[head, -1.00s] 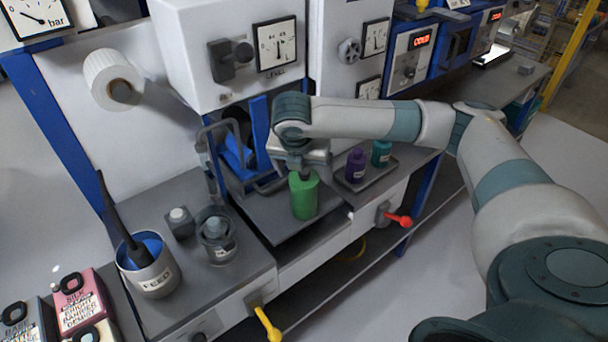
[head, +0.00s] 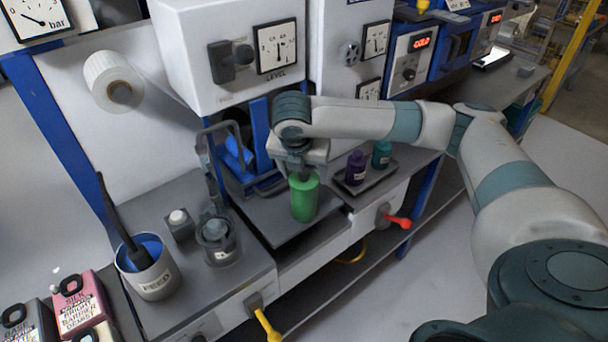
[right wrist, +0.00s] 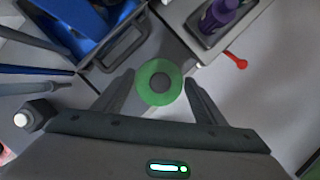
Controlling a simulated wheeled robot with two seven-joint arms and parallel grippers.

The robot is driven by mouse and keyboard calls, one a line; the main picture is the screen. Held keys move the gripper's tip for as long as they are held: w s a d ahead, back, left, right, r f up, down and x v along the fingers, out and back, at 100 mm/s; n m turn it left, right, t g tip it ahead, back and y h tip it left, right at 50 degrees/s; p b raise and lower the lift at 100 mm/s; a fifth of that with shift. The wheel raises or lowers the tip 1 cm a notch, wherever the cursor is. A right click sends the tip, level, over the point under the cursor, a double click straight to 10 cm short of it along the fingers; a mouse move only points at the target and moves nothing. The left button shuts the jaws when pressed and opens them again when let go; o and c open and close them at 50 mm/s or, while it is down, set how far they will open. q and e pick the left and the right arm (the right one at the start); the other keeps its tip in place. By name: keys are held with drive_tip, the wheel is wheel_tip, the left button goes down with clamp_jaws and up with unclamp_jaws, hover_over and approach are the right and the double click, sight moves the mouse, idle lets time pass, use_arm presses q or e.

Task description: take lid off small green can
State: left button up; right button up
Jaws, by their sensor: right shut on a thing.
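The small green can (head: 305,202) stands upright on the dark grey shelf in the middle of the head view. In the right wrist view its round green lid (right wrist: 146,88), with a dark centre, lies between the fingertips. My right gripper (head: 302,172) comes down from above and is shut on the lid at the top of the can. The fingers are mostly hidden in the head view. I cannot see a gap between lid and can. My left gripper is not in view.
A purple bottle (head: 356,168) and a teal bottle (head: 381,155) stand on a tray to the right. A red handle (head: 400,222) sticks out in front. A metal FEED pot (head: 158,282) and a clear beaker (head: 219,250) stand to the left.

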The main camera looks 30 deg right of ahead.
sight(306, 172)
drive_tip(key=shift+r, duration=0.3)
drive_tip(key=r, duration=0.1)
drive_tip(key=r+b, duration=0.1)
drive_tip(key=r, duration=0.1)
drive_tip(key=shift+s+d+r, duration=0.15)
drive_tip(key=shift+d, duration=0.1)
drive_tip(key=shift+s+d+r+b, duration=0.6)
drive_tip(key=shift+s+d+r, duration=0.4)
drive_tip(key=shift+d, duration=0.25)
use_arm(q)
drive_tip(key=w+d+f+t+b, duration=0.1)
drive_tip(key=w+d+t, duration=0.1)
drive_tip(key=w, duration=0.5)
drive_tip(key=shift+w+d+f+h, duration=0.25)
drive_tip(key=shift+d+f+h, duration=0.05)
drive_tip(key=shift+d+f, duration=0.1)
use_arm(e)
drive_tip(key=s+d+r, duration=0.4)
drive_tip(key=s+d, duration=0.1)
drive_tip(key=d, duration=0.1)
drive_tip(key=shift+r, duration=0.4)
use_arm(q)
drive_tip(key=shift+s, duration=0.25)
